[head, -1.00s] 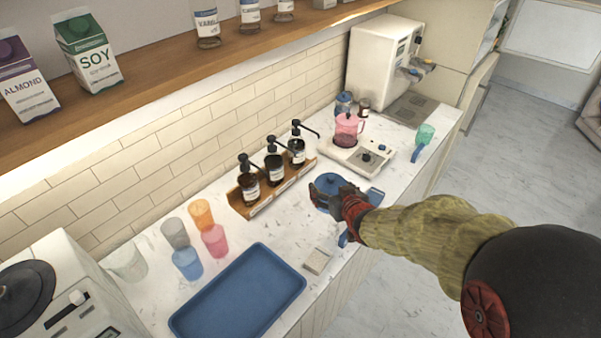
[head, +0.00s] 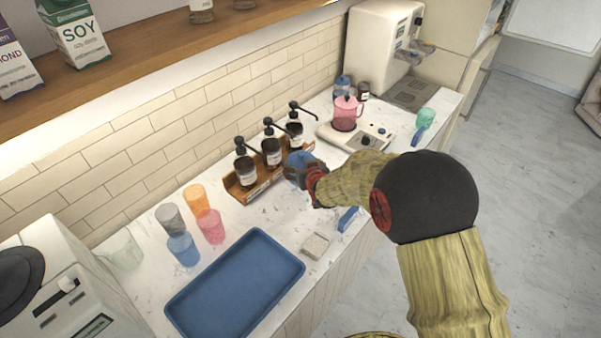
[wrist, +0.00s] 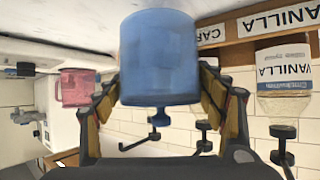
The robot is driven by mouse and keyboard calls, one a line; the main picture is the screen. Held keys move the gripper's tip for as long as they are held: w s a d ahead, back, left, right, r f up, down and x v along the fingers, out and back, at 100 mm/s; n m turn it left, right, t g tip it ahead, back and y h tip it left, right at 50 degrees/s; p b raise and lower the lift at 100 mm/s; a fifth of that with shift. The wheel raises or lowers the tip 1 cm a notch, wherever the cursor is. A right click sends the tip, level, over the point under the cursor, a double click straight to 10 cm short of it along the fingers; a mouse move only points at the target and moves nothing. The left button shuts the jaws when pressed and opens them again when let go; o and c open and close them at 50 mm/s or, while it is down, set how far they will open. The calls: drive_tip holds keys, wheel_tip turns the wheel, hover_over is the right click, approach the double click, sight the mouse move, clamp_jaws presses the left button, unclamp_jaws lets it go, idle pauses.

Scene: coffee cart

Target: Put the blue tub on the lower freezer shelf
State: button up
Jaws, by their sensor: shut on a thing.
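The blue tub (head: 299,161) is held by my gripper (head: 306,178) above the counter, in front of the wooden rack of pump bottles. In the wrist view, which looks upside down, the blue tub (wrist: 160,55) fills the middle, between the two fingers of my gripper (wrist: 160,92). The fingers are shut on its sides. In the head view my gripper and forearm cover part of the tub. A tall beige cabinet (head: 460,75) stands at the far right; I cannot tell whether it is the freezer, and no lower freezer shelf shows clearly.
Pump bottles (head: 270,150) stand close behind the tub. A pink pitcher (head: 345,113) sits on a white scale-like appliance (head: 375,138). A blue tray (head: 235,285), several coloured cups (head: 210,226) and a small pale box (head: 315,245) occupy the nearer counter. Open floor (head: 530,200) lies to the right.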

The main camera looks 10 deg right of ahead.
sight(293, 183)
drive_tip(key=shift+w+a+f, duration=0.15)
drive_tip(key=shift+w+f, duration=0.05)
drive_tip(key=shift+w+f+b, duration=0.1)
drive_tip(key=shift+f+b, duration=0.3)
drive_tip(key=shift+f, duration=1.1)
drive_tip(key=shift+f, duration=0.1)
drive_tip(key=o, duration=1.1)
drive_tip(key=shift+f, duration=0.15)
drive_tip(key=o, duration=0.4)
